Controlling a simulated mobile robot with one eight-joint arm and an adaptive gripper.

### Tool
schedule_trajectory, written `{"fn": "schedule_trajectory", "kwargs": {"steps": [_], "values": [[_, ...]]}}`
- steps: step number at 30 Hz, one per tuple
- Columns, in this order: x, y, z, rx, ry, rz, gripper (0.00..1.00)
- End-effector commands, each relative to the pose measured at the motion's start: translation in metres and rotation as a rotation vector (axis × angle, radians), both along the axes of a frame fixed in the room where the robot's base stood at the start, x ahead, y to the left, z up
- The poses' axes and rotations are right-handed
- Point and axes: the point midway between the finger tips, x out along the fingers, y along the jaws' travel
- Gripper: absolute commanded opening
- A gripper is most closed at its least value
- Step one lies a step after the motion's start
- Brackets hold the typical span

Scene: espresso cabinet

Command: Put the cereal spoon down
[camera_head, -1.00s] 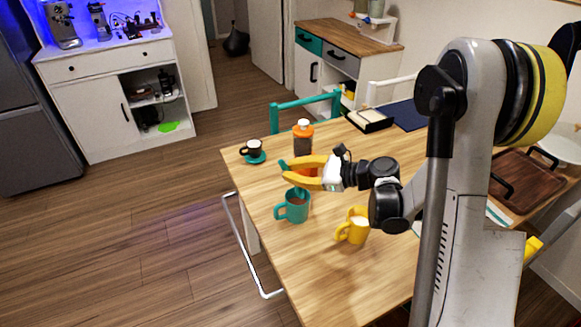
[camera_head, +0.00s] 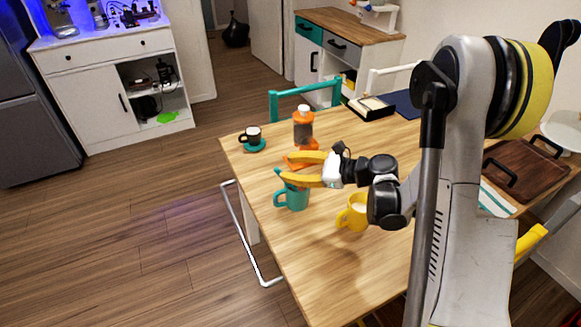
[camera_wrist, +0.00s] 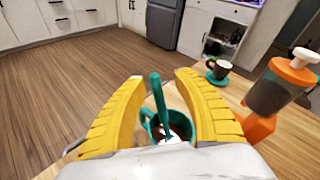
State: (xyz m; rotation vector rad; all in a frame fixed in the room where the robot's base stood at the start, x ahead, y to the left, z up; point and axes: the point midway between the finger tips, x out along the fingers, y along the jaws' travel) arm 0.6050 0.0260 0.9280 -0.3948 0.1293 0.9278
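The cereal spoon (camera_wrist: 156,92) has a teal handle. It stands in the teal mug (camera_head: 292,198) with its handle sticking up; the bowl end is hidden in the mug. The mug also shows in the wrist view (camera_wrist: 147,124), with something dark and white inside. My gripper (camera_head: 291,168) is over the mug. In the wrist view its yellow fingers (camera_wrist: 158,84) are wide apart, with the spoon handle between them and clear space on both sides.
A yellow mug (camera_head: 352,214) stands just right of the teal mug. An orange-topped bottle (camera_head: 303,128) on an orange base and a dark cup (camera_head: 252,135) on a teal saucer (camera_head: 255,147) stand behind. A brown tray (camera_head: 525,175) is at right. The table's left front is clear.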

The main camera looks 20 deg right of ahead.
Motion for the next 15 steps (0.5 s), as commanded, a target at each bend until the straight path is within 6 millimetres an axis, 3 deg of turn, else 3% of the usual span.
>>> {"fn": "schedule_trajectory", "kwargs": {"steps": [15], "values": [[-0.0007,-0.0012,-0.0002,0.0,0.0,-0.001,0.37]]}}
